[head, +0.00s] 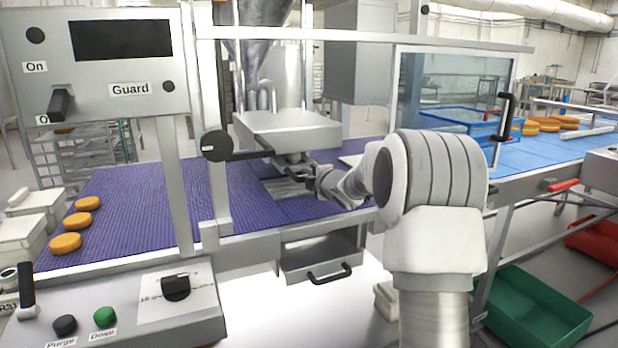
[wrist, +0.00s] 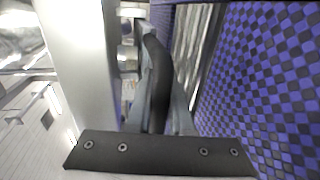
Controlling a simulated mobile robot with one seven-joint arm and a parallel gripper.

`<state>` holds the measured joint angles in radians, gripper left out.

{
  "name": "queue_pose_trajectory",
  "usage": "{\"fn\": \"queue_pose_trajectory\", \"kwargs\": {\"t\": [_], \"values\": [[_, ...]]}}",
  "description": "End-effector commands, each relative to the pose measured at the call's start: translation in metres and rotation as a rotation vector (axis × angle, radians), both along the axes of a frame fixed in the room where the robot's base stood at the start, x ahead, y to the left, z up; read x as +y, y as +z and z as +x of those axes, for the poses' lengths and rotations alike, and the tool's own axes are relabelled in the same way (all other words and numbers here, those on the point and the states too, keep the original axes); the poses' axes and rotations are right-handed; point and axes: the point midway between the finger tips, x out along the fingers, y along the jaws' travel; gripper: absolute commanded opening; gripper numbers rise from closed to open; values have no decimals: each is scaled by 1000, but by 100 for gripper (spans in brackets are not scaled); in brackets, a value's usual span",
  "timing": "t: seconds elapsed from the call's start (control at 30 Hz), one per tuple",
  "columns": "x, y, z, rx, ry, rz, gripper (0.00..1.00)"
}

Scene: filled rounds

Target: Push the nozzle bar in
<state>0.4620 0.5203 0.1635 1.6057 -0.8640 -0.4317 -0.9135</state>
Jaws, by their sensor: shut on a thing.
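The nozzle bar (head: 287,133) is a grey metal box under the hopper, above the purple belt, with a black handle (head: 252,154) low on its side. My gripper (head: 305,174) is beside and below the box, small and partly hidden by my own wrist in the head view. In the wrist view my gripper (wrist: 158,105) is shut with its two grey fingers on either side of a black curved handle (wrist: 157,70). A pale metal body (wrist: 80,65) lies close along the left of the fingers. How far in the bar sits is hard to tell.
The purple checkered belt (head: 130,190) runs beneath, with orange rounds (head: 65,243) at left. A guard post (head: 215,185) with a black knob stands left of the bar. The clear guard panel (head: 450,90) and a drawer (head: 320,262) are close by.

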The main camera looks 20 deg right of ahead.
Motion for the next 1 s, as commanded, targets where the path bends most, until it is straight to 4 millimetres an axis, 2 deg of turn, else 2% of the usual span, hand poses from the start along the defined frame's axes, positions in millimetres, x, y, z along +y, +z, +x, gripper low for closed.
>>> {"fn": "queue_pose_trajectory", "kwargs": {"t": [0.13, 0.17, 0.3, 0.67, 0.87, 1.0], "values": [[1, 4, 1, -8, 2, 1, 0], [1, 4, 1, -8, 2, 1, 25], [1, 3, 1, -7, 2, 1, 50], [1, 3, -2, -4, 2, 0, 50], [0, 8, -25, -3, 1, -1, 50], [-2, 15, -51, -4, 0, -1, 50]]}}
